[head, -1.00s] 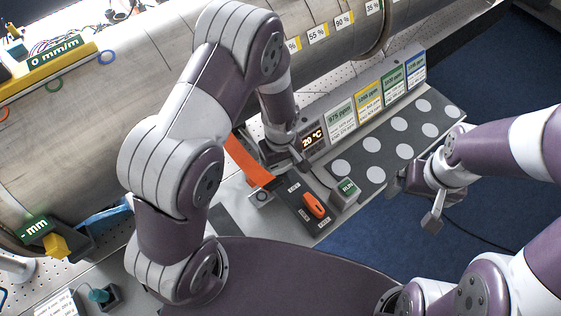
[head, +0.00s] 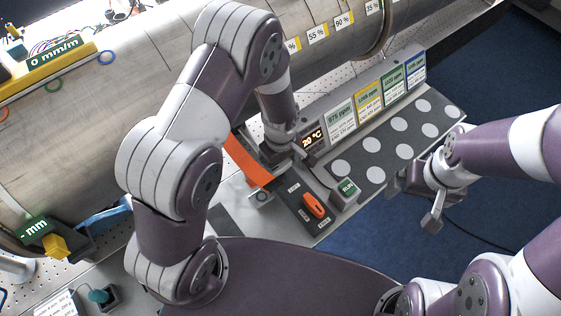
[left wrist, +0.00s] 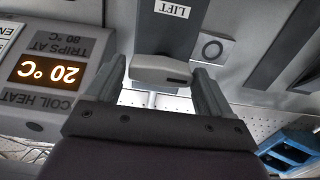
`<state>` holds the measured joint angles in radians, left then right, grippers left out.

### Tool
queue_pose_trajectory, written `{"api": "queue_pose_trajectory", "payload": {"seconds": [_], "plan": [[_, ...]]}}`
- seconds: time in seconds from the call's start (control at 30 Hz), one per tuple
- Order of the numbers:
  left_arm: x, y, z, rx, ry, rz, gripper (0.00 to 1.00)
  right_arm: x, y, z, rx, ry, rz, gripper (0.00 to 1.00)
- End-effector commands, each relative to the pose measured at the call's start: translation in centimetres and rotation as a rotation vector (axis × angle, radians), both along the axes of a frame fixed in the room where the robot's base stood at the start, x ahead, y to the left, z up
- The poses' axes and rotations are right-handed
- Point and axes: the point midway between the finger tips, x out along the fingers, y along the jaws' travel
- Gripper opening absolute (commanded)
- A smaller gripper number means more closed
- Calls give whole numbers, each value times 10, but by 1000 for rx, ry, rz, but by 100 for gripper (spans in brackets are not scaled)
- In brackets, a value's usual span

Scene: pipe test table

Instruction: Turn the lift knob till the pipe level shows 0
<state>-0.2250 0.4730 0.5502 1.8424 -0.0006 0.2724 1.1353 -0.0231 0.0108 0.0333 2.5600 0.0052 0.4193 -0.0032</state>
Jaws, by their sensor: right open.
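The lift knob (left wrist: 160,70), a light grey bar, shows in the left wrist view beside the LIFT label (left wrist: 173,9). My left gripper (left wrist: 160,78) has its fingers on either side of the knob. A narrow gap shows at the left finger; contact on the right is unclear. In the head view my left gripper (head: 280,150) is low over the panel, and the knob is hidden there. The yellow pipe level (head: 55,62) on the big pipe (head: 150,75) reads 0 mm/m. My right gripper (head: 415,202) is open and empty over the blue floor.
A 20 °C coil heat display (head: 312,137) stands close to my left gripper. An orange strip (head: 247,163), an orange switch (head: 314,205) and a green RUN button (head: 347,187) are nearby. A dark strip with pale discs (head: 400,150) lies to the right.

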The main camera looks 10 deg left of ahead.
Motion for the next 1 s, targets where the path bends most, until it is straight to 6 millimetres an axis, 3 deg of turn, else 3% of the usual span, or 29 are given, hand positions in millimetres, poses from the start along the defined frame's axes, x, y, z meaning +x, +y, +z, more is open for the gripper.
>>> {"api": "queue_pose_trajectory", "payload": {"seconds": [0.37, 0.47, 0.8, 1.0], "plan": [[0, 0, 7, -1, -1, 0, 100, 0, 0, -3, 0, 0, 0, 100], [0, 0, 22, 0, -2, 0, 100, 0, 0, -8, 0, 0, 0, 100], [0, 0, 104, -1, -3, 0, 100, 0, 0, -24, 0, 0, 0, 100], [0, 1, 125, -1, 1, 0, 100, 0, 0, -26, 0, 0, 0, 100]]}}
